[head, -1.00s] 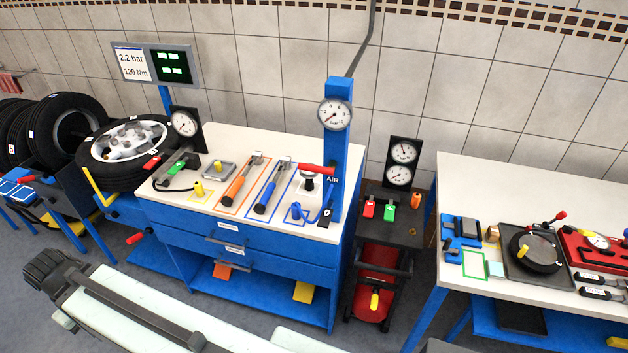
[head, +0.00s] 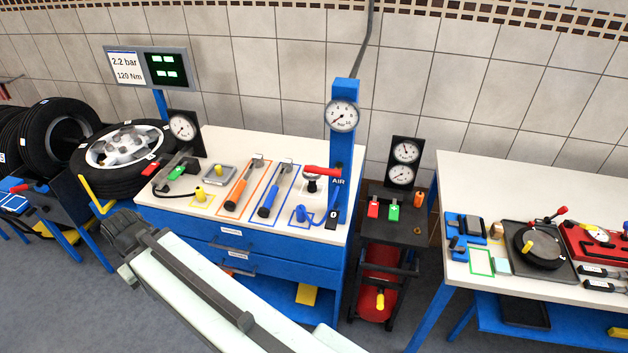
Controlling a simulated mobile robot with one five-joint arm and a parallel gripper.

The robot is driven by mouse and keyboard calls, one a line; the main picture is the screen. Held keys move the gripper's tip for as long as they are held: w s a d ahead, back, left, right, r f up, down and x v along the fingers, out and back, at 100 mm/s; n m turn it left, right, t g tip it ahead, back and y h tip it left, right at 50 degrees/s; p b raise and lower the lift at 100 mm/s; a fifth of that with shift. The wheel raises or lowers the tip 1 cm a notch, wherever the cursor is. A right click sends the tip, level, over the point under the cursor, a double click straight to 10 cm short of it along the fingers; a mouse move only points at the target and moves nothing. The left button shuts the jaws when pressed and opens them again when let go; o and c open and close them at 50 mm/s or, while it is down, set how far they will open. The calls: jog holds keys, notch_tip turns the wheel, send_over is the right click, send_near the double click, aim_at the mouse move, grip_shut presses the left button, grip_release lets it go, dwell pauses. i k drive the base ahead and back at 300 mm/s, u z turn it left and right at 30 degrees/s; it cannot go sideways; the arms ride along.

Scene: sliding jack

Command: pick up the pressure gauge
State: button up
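Several round dials show, and I cannot tell which is the task's pressure gauge. One white dial (head: 183,127) on a black plate stands at the left end of the blue bench, with a green-and-dark tool (head: 178,171) in front of it. Another dial (head: 342,116) is on the blue AIR column. Two more dials, an upper one (head: 406,152) and a lower one (head: 401,174), are on a black plate behind the dark cart. My gripper (head: 124,233) is the dark end of my pale arm, left of the bench front. Its fingers cannot be made out. No held thing shows.
The white bench top (head: 215,142) bears an orange-handled tool (head: 236,195), a blue-handled tool (head: 268,198) and a yellow knob (head: 201,194). A tyre (head: 120,152) lies at left. The dark cart (head: 385,230) separates this bench from the right table (head: 480,190). Open floor lies at lower left.

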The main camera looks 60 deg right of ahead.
aim_at(312, 187)
jog(key=z, duration=0.1)
jog(key=i, duration=1)
jog(key=u, duration=0.1)
